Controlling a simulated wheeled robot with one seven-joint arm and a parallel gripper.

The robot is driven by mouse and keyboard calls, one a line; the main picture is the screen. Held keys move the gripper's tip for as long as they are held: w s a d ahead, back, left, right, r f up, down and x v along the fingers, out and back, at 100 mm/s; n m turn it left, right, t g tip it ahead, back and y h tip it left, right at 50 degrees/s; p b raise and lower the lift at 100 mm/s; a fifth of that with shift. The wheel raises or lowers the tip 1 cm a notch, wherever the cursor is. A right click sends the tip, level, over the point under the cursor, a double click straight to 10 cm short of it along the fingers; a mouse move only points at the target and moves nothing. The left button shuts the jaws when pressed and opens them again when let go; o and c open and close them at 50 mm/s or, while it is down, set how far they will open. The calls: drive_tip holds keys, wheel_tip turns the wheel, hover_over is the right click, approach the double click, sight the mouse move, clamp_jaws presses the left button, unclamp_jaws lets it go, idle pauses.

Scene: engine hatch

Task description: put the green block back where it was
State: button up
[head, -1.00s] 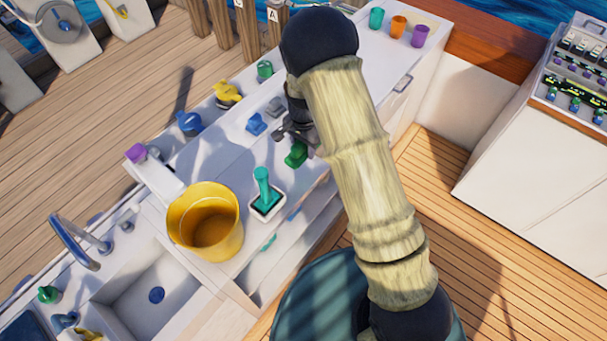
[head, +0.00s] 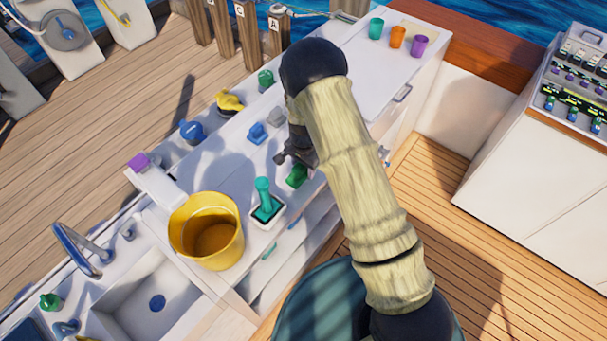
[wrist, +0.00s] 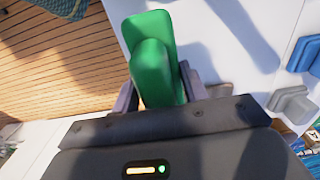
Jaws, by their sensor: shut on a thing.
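The green block (head: 297,176) is at the front edge of the white counter, just below my gripper (head: 290,158) in the head view. In the wrist view the green block (wrist: 152,62) sits between the two fingers of my gripper (wrist: 157,88), which is shut on it. Its lower part reaches past the fingers toward the counter. I cannot tell whether it touches the counter or hangs just above it. My arm hides part of the counter behind it.
A blue block (head: 258,133) and a grey block (head: 275,117) stand behind on the counter (head: 225,165). A teal joystick (head: 265,203) and a yellow bucket (head: 206,232) are at the near left. Three cups, including an orange cup (head: 397,37), stand at the far end.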

sight(304, 175)
drive_tip(key=shift+f+p, duration=0.45)
drive_tip(key=shift+f, duration=1.6)
drive_tip(key=shift+f, duration=0.2)
drive_tip(key=o, duration=1.1)
drive_tip(key=shift+r, duration=0.1)
